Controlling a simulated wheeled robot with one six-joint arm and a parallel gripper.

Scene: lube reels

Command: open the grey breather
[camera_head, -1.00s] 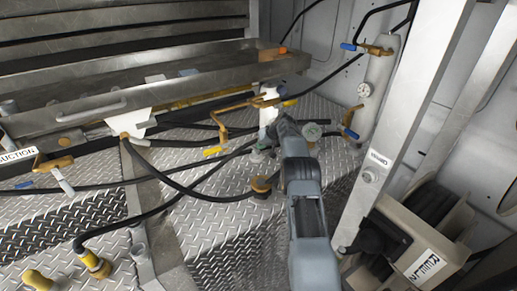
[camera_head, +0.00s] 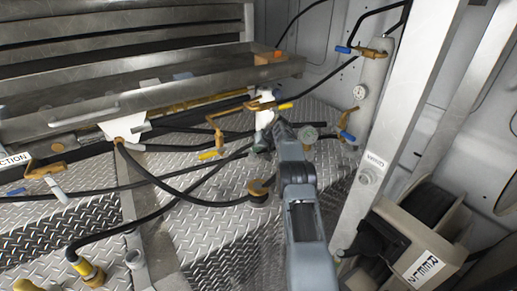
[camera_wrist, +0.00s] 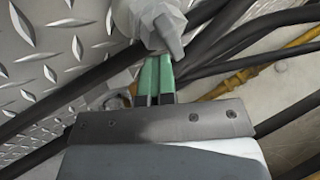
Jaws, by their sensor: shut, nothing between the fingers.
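A grey fitting with a short grey lever (camera_wrist: 168,38) is at the top centre of the wrist view, cut off by the frame edge. It looks like the grey breather, but I see no label on it. My gripper (camera_wrist: 153,64) has green fingers, held together with nothing between them. Their tips are right below the lever, touching or very close; I cannot tell which. In the head view my gripper (camera_head: 266,140) is beside a white upright pipe piece (camera_head: 264,118) under the metal tray. My arm hides part of that spot, and the lever's position is unclear there.
Black hoses (camera_head: 180,185) cross the diamond-plate deck (camera_head: 205,225). A brass valve with a yellow handle (camera_head: 210,154) is left of my gripper, and a brass cap (camera_head: 259,191) is below. A white post (camera_head: 405,110) and a reel (camera_head: 420,235) stand at right.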

